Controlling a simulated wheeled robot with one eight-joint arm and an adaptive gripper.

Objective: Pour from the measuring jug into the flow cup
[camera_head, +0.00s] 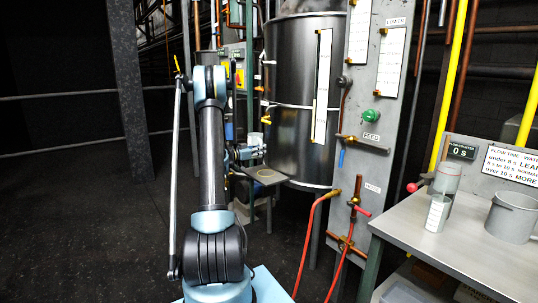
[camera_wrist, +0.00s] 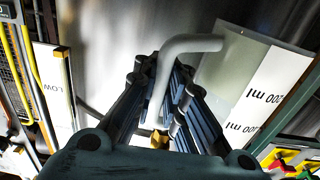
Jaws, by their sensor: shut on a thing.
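The measuring jug (camera_wrist: 238,62) is a pale, translucent vessel with a white millilitre scale, at the right of the wrist view. Its light grey handle (camera_wrist: 190,45) runs down between the fingers of my gripper (camera_wrist: 163,110), which is shut on it. In the head view my gripper (camera_head: 247,153) is far off, in front of the big steel tank, and the jug (camera_head: 255,139) shows small beside it. Its contents cannot be made out. A grey cup that looks like the flow cup (camera_head: 447,175) is at the bench's back, far right of my gripper, above a labelled container (camera_head: 437,214).
The steel tank (camera_head: 290,95) stands behind the gripper, with a small shelf (camera_head: 266,176) below. A valve panel (camera_head: 374,130) and red hoses (camera_head: 309,235) lie between tank and bench (camera_head: 463,248). A grey bucket (camera_head: 513,218) stands on the bench. Open floor lies left.

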